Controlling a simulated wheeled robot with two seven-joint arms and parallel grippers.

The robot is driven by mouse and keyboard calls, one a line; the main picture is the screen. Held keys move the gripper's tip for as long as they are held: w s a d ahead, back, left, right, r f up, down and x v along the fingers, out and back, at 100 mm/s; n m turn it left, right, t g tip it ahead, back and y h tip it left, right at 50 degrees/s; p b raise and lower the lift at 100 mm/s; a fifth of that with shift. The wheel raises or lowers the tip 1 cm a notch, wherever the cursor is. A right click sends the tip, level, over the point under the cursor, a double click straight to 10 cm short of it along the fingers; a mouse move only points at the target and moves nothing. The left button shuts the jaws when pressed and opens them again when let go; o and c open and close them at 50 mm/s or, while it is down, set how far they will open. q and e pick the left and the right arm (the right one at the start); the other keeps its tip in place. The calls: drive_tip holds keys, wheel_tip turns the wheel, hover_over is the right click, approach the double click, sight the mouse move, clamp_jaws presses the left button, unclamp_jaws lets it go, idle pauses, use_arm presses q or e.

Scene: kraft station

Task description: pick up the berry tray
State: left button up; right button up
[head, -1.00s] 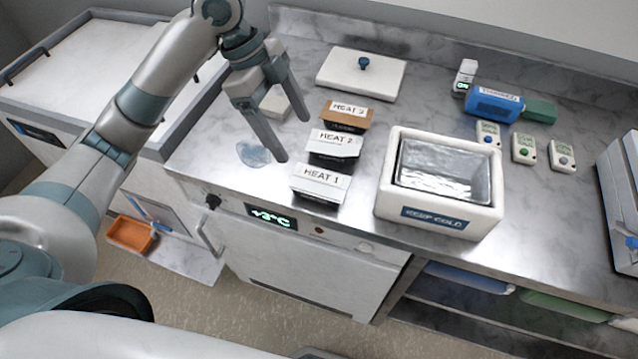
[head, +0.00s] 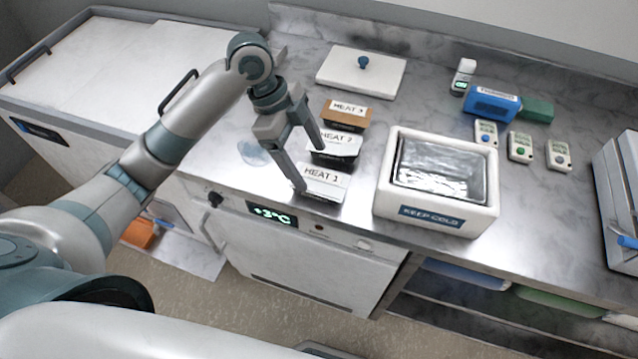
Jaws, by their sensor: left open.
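I cannot make out any berries or anything labelled as a berry tray in the head view. My left gripper (head: 309,168) is open and empty, pointing down by the left ends of the small labelled boxes. One fingertip overlaps the box marked 1 (head: 323,183) and the other is near the box marked 2 (head: 336,147); I cannot tell whether they touch. The box marked 3 (head: 347,113), with a brown top, is just behind. An orange tray (head: 139,233) sits low on the left, partly hidden by my left arm. My right gripper is out of view.
A white cold box (head: 390,203) holding a silvery pack stands right of the boxes. A white board with a blue knob (head: 385,75) lies behind. A blue scanner-like tool (head: 491,103) and several small devices lie at right. Clear counter (head: 545,210) lies right of the cold box.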

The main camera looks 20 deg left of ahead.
sight(319, 180)
use_arm(q)
drive_tip(key=shift+s+d+f+p, duration=0.15)
drive_tip(key=shift+d+f+p, duration=0.15)
drive_tip(key=shift+f+p, duration=0.15)
drive_tip(key=p+x, duration=0.1)
drive_tip(key=x, duration=0.2)
drive_tip(key=shift+s, duration=0.1)
drive_tip(key=shift+d+f, duration=0.2)
drive_tip(key=shift+f, duration=0.25)
drive_tip(key=c, duration=1.2)
